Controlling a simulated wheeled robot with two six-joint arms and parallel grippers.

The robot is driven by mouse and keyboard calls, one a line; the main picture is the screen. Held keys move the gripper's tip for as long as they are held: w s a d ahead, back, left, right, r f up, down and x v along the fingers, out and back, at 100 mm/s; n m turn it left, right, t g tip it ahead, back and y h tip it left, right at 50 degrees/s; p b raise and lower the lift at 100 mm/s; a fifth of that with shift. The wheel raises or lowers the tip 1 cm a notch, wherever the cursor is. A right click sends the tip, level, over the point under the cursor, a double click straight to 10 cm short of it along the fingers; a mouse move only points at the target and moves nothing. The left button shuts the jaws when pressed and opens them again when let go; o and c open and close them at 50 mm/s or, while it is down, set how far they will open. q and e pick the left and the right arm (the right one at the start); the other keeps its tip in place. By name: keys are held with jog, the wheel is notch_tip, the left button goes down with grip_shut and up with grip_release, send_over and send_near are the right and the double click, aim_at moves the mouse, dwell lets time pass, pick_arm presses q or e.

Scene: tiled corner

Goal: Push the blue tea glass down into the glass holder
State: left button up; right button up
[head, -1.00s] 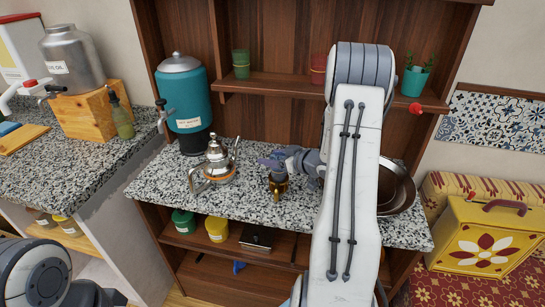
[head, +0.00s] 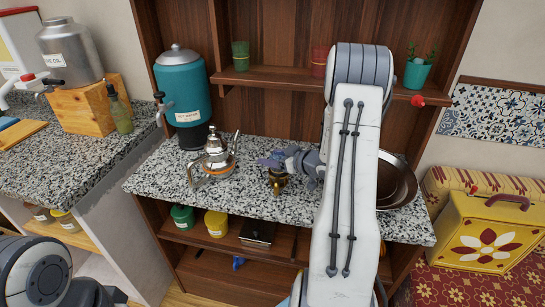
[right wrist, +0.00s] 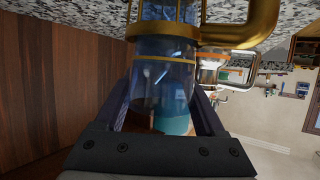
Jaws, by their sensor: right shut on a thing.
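The blue tea glass (right wrist: 160,82) is clear and bluish, and fills the middle of the right wrist view. My right gripper (right wrist: 163,95) is shut on it, with one finger on each side. The brass glass holder (right wrist: 225,30) has its ring around the glass, so part of the glass is inside it; whether it is fully seated I cannot tell. In the head view the holder (head: 277,182) stands on the granite counter with my right gripper (head: 270,163) just above it. The glass is mostly hidden there. My left gripper is out of view.
A metal teapot (head: 214,157) stands on the counter to the left, with a teal urn (head: 182,92) behind it. A metal pan (head: 397,184) is at the right, partly behind my arm. The shelf above holds a green glass (head: 240,56) and a red one (head: 319,61).

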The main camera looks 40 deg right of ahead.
jog(key=shift+f+b, duration=0.4)
jog(key=shift+f, duration=0.3)
jog(key=o, duration=1.4)
jog(key=v, duration=1)
jog(key=shift+s, duration=0.2)
jog(key=shift+r, duration=0.15)
